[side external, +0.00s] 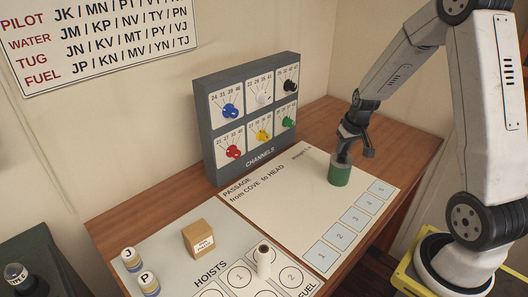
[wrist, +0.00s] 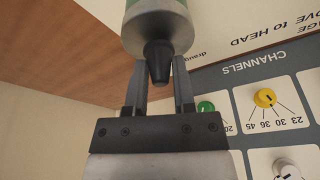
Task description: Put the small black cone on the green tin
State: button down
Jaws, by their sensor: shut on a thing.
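The green tin (side external: 339,175) stands upright on the pale passage sheet, near its far right part. In the wrist view the tin (wrist: 158,14) shows at the top, with a pale grey end towards me. The small black cone (wrist: 159,62) is between my fingers, wide end towards the tin and narrow end towards my wrist. Its wide end overlaps the tin's pale end; I cannot tell whether they touch. My gripper (side external: 344,154) is directly over the tin and shut on the cone. The cone is hidden or too small to make out in the side view.
The grey channels panel (side external: 210,128) with coloured knobs stands behind and left of the tin. A cardboard box (side external: 204,239), a white cylinder (side external: 263,259) and two labelled pieces, O (side external: 132,259) and P (side external: 149,284), stand on the front left. The sheet around the tin is clear.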

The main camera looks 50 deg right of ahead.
jog(key=shift+f, duration=0.3)
jog(key=shift+f, duration=0.15)
jog(key=shift+c, duration=2.2)
grip_release()
jog(key=v, duration=1.2)
jog(key=shift+a, duration=0.1)
jog(key=s+a+f+n, duration=0.2)
jog(key=a+f, duration=0.1)
jog(key=a, duration=0.7)
jog(key=s+a+f+n+y, duration=0.1)
jog(key=s+a+f+n, duration=0.2)
jog(key=a, duration=0.8)
jog(key=shift+s+a+f, duration=0.25)
jog(key=shift+a+f, duration=0.05)
jog(key=shift+f, duration=0.35)
